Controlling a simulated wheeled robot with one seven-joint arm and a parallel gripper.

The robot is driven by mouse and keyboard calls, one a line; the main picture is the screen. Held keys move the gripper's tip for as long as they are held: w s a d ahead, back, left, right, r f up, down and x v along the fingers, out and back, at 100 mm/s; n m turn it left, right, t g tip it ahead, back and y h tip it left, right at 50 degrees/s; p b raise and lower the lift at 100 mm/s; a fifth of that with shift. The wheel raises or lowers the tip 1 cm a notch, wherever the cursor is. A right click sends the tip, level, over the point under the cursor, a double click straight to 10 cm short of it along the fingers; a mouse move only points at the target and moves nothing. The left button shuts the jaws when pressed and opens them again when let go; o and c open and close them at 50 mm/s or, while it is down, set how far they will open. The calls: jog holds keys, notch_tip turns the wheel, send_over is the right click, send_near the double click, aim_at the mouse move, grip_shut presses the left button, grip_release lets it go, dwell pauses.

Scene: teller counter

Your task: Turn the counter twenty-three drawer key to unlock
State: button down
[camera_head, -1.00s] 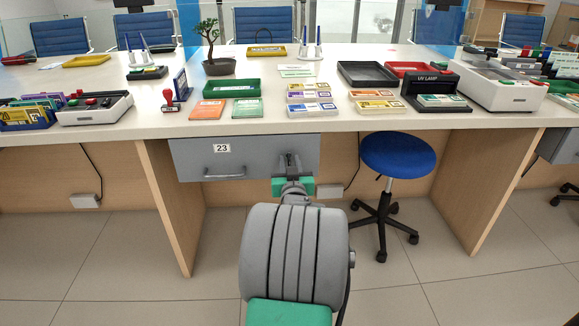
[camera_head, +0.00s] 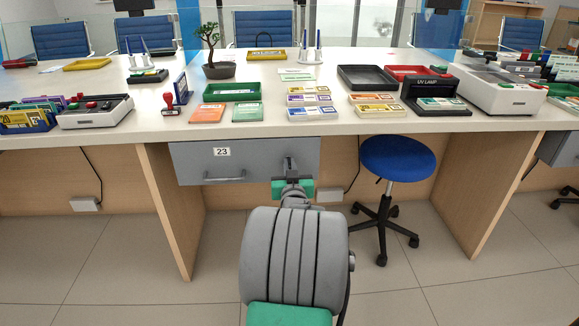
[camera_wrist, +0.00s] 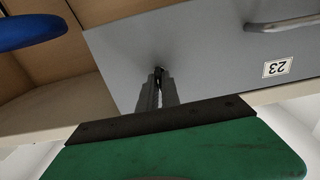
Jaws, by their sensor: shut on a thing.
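The grey drawer marked 23 (camera_head: 262,160) hangs under the counter top, with a bar handle (camera_head: 224,178) at its lower left. It looks closed. In the wrist view the drawer face (camera_wrist: 215,65) appears upside down, with the 23 label (camera_wrist: 277,68) at the right. My gripper (camera_head: 290,166) is at the right part of the drawer front. In the wrist view its fingers (camera_wrist: 158,85) are close together on the small dark key (camera_wrist: 159,72) at the drawer face. The fingers hide most of the key, so its turn angle is hard to tell.
A blue stool (camera_head: 398,158) stands right of my arm under the counter. A wooden side panel (camera_head: 165,205) stands left of the drawer. The counter top (camera_head: 250,122) above holds trays, banknote bundles and a bonsai (camera_head: 211,50). The floor in front is clear.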

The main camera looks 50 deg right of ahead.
jog(key=shift+m, duration=0.4)
jog(key=shift+s+d+f+m+p, duration=0.1)
jog(key=shift+m+p, duration=1.1)
jog(key=shift+m, duration=3.05)
jog(key=shift+s+m+p, duration=0.1)
jog(key=shift+m+p, duration=1.1)
jog(key=shift+m, duration=3.05)
jog(key=c, duration=1.6)
grip_release()
jog(key=shift+o, duration=0.2)
